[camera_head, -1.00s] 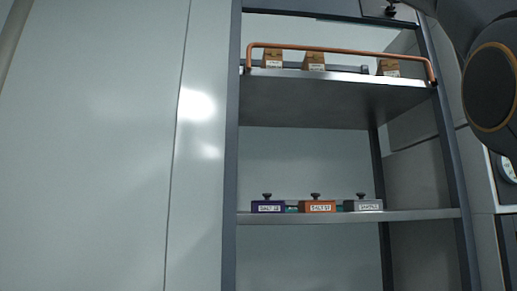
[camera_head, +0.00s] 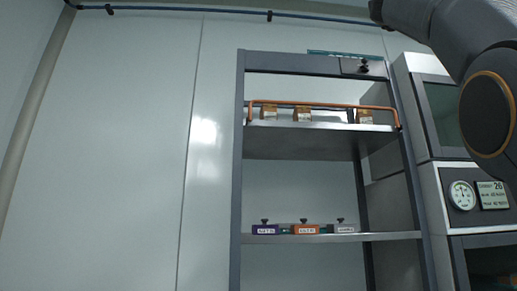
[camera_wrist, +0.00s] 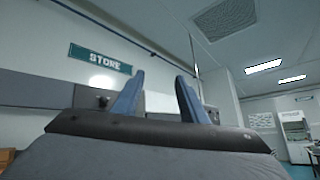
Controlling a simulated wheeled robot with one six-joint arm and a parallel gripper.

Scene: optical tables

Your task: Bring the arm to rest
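My gripper (camera_wrist: 158,98) shows in the wrist view with its two blue fingers spread apart and nothing between them. It points up at the wall and ceiling, with a green STORE sign (camera_wrist: 99,59) beyond it to the left. In the head view part of my arm (camera_head: 470,70) shows at the upper right, and the gripper itself is out of that view.
A grey shelf rack (camera_head: 241,160) stands ahead. A cabinet with a gauge (camera_head: 462,195) stands right.

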